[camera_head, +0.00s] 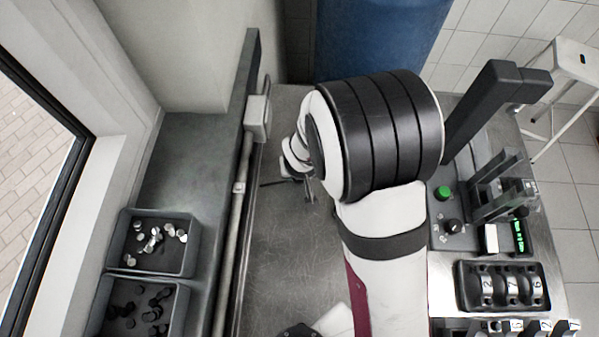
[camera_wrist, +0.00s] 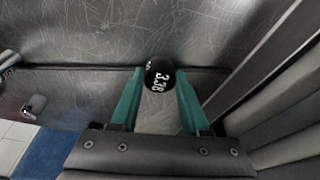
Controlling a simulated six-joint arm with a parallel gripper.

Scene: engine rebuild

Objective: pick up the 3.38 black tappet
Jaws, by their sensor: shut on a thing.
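The black tappet (camera_wrist: 160,76) is a small round black piece marked 3.38 in white, seen in the wrist view. It sits between the fingertips of my gripper (camera_wrist: 160,78), which has two green fingers shut on it. Metal worktop shows beyond it. In the head view my arm hides the tappet and most of my gripper; only a small part of the gripper's end shows left of the arm.
Two grey bins stand on the left ledge, one with silver tappets (camera_head: 158,240), one with black tappets (camera_head: 138,308). A pipe (camera_head: 232,215) runs beside the worktop (camera_head: 285,250). A control panel (camera_head: 450,215) and a tray with numbered bearing caps (camera_head: 500,287) are on the right.

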